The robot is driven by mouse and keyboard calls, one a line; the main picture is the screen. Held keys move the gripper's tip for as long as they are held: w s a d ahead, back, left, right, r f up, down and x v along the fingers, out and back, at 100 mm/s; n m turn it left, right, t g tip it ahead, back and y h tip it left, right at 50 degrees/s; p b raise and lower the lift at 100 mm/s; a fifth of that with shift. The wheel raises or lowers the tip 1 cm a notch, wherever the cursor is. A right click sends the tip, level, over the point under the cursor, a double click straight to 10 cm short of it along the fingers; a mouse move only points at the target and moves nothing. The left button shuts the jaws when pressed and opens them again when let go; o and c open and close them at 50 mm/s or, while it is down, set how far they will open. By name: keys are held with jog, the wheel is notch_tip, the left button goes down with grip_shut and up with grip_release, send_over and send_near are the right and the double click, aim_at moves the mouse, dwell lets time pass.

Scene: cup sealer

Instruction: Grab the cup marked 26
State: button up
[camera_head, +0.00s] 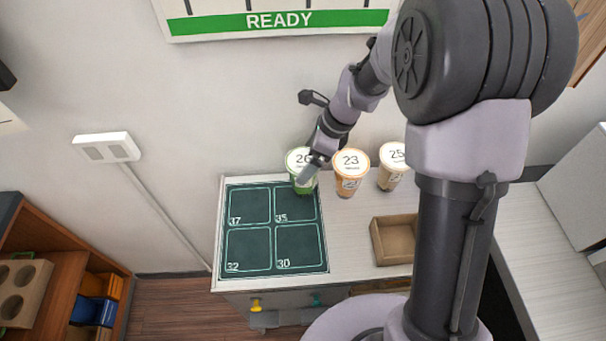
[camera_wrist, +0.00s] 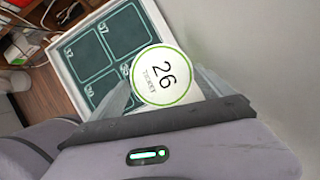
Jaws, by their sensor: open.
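The cup marked 26 (camera_head: 298,159) has a white lid with a green rim and stands on the counter at the back edge of the dark mat. In the wrist view its lid (camera_wrist: 161,76) lies between the two fingers of my gripper (camera_wrist: 165,95). In the head view my gripper (camera_head: 311,170) is at this cup and covers part of it and its number. The jaws are open, one finger on each side of the cup. Whether a finger touches the cup cannot be told.
A cup marked 23 (camera_head: 351,162) stands close on the right, and one marked 25 (camera_head: 393,158) is beyond it. The dark mat (camera_head: 272,228) has numbered squares, 37, 35, 32 and 30, without cups. An open brown box (camera_head: 378,240) sits at the right. The wall is close behind.

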jog(key=b+x, duration=0.1)
jog(key=x, duration=0.4)
jog(key=shift+w+a+f+b, duration=0.1)
jog(key=shift+w+f+b, duration=0.1)
jog(key=shift+b, duration=0.1)
jog(key=shift+r, duration=0.15)
jog(key=c, duration=1.7)
jog(key=shift+o, duration=0.2)
jog(key=shift+r, duration=0.1)
